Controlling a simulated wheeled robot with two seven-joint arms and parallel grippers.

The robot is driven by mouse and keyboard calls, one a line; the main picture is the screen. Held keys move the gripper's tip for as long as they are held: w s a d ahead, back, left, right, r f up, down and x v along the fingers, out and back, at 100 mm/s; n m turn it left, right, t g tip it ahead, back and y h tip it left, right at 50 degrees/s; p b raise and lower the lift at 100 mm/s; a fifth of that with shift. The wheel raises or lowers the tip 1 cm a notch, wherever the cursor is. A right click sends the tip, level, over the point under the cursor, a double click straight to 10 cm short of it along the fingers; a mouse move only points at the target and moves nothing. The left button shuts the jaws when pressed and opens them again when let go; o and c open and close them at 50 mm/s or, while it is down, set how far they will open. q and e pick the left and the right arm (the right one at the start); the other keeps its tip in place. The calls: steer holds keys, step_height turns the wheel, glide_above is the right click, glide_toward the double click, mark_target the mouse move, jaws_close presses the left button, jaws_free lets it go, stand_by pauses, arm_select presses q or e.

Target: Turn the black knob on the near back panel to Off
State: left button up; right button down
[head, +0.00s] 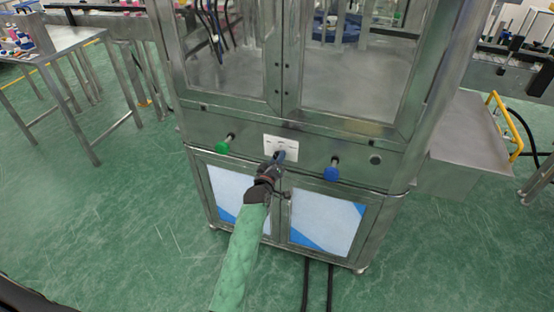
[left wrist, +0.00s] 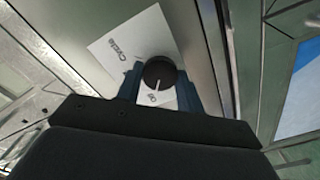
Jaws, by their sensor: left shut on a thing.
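The black knob (left wrist: 159,73) sits on a white label plate on the cabinet's panel. The plate (left wrist: 115,45) reads "Cycle" at its upper left part and "Off" below the knob in the left wrist view. The knob's white line points down in that view, towards the word "Off". My left gripper (left wrist: 158,88) is shut on the knob, one blue finger on each side of it. In the head view the left gripper (head: 279,157) reaches the white plate (head: 281,146) and hides the knob. My right gripper is not in view.
A green button (head: 223,147) is left of the plate and a blue button (head: 332,172) is right of it, both sticking out. Cabinet doors (head: 325,214) are below. A steel table (head: 65,45) stands at left, a yellow-handled unit (head: 468,130) at right.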

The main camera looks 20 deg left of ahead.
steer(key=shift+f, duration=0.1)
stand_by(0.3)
arm_select(q)
steer(key=o, duration=1)
steer(key=s+b, duration=0.2)
steer(key=s, duration=0.5)
steer(key=shift+s+a, duration=0.15)
steer(key=shift+s, duration=0.25)
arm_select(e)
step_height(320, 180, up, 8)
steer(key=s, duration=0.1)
